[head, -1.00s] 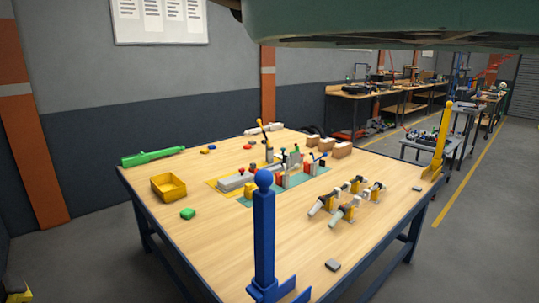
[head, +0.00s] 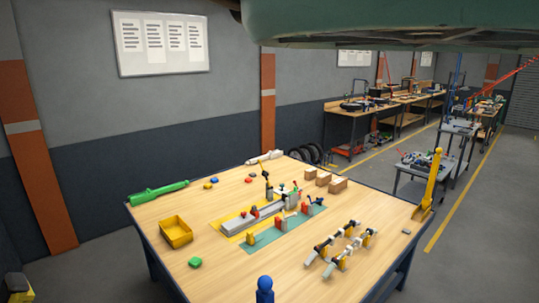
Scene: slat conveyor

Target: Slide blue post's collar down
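The blue post (head: 265,291) shows only its rounded top and a short piece of its shaft, at the bottom edge of the head view, in front of the table's near side. Its collar cannot be seen; the rest of the post is below the picture. My gripper is not in view, so its hold on anything does not show.
A wooden-topped table (head: 225,272) carries a yellow bin (head: 176,232), a green tool (head: 158,193), a green block (head: 195,262), a fixture on coloured mats (head: 272,236) and several clamps. A yellow post (head: 431,183) stands at its right corner. Open floor lies to the right.

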